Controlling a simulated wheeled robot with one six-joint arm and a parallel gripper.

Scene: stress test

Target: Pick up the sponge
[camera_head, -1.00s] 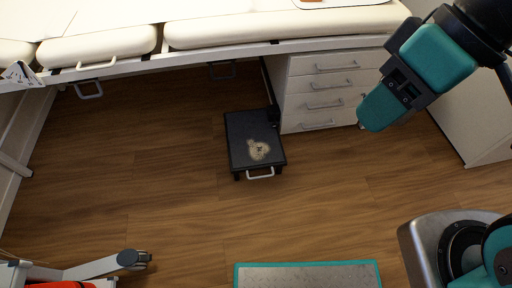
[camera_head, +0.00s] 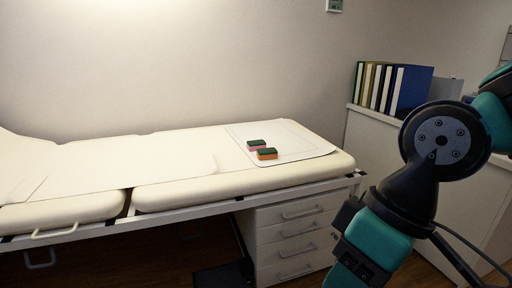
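Two small sponges lie close together on a pale mat (camera_head: 300,136) at the right end of the padded couch (camera_head: 175,192). The nearer sponge (camera_head: 267,155) is orange with a dark green top. The other sponge (camera_head: 257,146), just behind it and to the left, is pinkish with a dark green top. My arm comes in at the right and runs down past the bottom edge, to the right of and apart from the sponges. My gripper does not show; the arm's lower end is cut off by the picture edge.
White drawers (camera_head: 298,235) stand under the couch's right end. At the right, a white cabinet (camera_head: 375,150) carries several upright binders (camera_head: 392,88). A wall (camera_head: 180,65) closes off the back. The left and middle of the couch top are bare.

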